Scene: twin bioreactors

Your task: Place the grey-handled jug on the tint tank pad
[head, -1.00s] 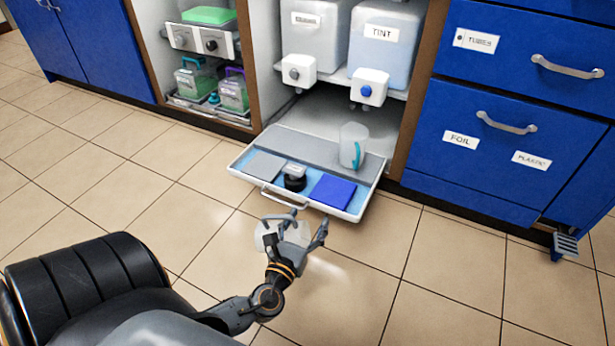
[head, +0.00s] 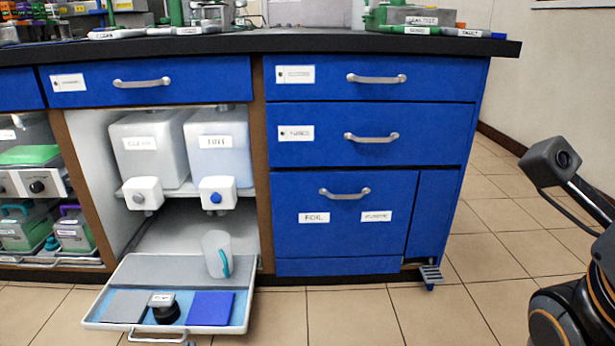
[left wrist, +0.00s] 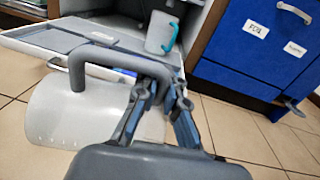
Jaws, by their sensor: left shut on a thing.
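The grey-handled jug (left wrist: 72,112), a translucent pale vessel, hangs tilted in the left wrist view. My left gripper (left wrist: 157,92) is shut on its grey handle. The jug is in front of the pull-out tray, above the floor, not touching the pads. In the head view the tint tank (head: 218,145) with a blue-knobbed tap (head: 217,196) stands in the open cabinet. A blue pad (head: 211,308) lies on the tray (head: 92,312) below it, empty. My left gripper and the jug are outside the head view. My right gripper is not visible.
A teal-handled jug (head: 216,254) stands at the tray's back right. A grey pad (head: 125,306) and a black labelled object (head: 165,307) lie left of the blue pad. The clear tank (head: 148,145) is beside the tint tank. Blue drawers (head: 345,215) stand right; open floor lies in front.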

